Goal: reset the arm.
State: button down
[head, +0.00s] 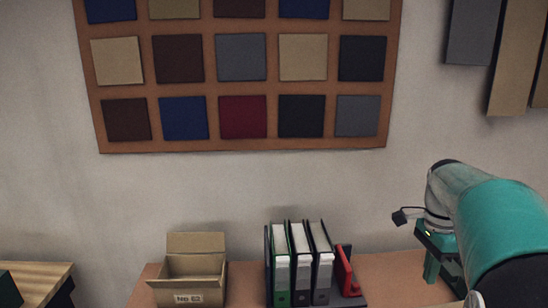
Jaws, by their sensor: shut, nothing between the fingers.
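My arm reaches in from the right edge of the head view, with a teal and grey link bent downward. My gripper (436,268) hangs at its end, pointing down over the right part of the brown table (392,277). It is shut and holds nothing. Its fingers are partly hidden behind my own arm.
An open cardboard box (190,281) stands on the table's left part. Several binders (297,264) stand upright mid-table, beside a red object (345,271). A swatch board (243,149) hangs on the wall. A wooden surface (35,278) is at lower left.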

jog(key=s+a+n+t, duration=0.3)
jog(key=s+a+n, duration=0.4)
jog(key=a+n, duration=0.2)
jog(key=s+a+f+n+t, duration=0.1)
jog(key=s+a+n+t, duration=0.3)
jog(key=s+a+n, duration=0.4)
jog(key=a+n, duration=0.1)
jog(key=a, duration=0.1)
jog(key=shift+s+a+f+n, duration=0.2)
jog(key=shift+s+a+n, duration=0.1)
jog(key=shift+a, duration=0.1)
